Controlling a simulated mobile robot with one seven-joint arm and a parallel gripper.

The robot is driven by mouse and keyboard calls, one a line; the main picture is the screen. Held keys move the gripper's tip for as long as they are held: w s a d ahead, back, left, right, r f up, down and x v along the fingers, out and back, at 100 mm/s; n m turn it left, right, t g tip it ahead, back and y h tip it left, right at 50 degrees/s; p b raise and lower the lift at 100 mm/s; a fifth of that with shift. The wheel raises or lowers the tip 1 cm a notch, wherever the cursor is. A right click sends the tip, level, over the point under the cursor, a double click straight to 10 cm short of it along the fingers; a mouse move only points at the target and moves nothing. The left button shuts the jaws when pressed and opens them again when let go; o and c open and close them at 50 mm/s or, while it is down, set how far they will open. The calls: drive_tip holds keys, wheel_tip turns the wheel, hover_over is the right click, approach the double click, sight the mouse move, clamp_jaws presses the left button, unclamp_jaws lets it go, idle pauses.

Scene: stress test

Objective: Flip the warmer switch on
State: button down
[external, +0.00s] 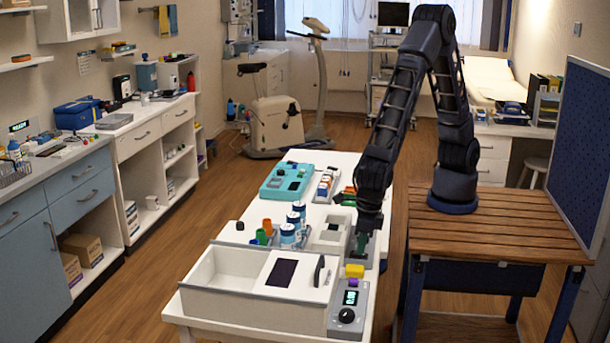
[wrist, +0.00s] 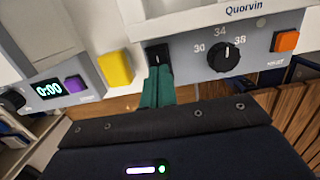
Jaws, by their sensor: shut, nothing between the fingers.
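The warmer's grey front panel (wrist: 190,60) is marked Quorvin in the wrist view. It has a black dial (wrist: 224,57) with the numbers 30, 34 and 38, and an orange button (wrist: 286,41). A small black switch (wrist: 158,54) sits at the panel's left end; whether it is on or off I cannot tell. My gripper (wrist: 157,74) has green fingers, shut and empty, right in front of this switch and partly covering it. Contact is not clear. In the external view my gripper (external: 361,248) points down beside a small white unit (external: 325,234), probably the warmer.
A grey panel (wrist: 75,85) with a 0:00 display, purple button and yellow block (wrist: 115,68) is close on the left. A large white box (external: 225,290) fills the table's front. Bottles (external: 288,234) and a teal tray (external: 287,181) stand farther back.

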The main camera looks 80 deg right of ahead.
drive_tip(key=shift+r, duration=0.15)
wheel_tip(320, 180, up, 14)
drive_tip(key=s, duration=0.2)
drive_tip(key=shift+f, duration=0.2)
drive_tip(key=shift+w, duration=0.15)
drive_tip(key=shift+w, duration=0.65)
idle(0.4)
approach(367, 255)
drive_tip(key=w+f, duration=0.2)
drive_tip(key=f, duration=0.1)
drive_tip(key=w+f, duration=0.2)
drive_tip(key=shift+f, duration=0.65)
drive_tip(key=shift+w, duration=0.1)
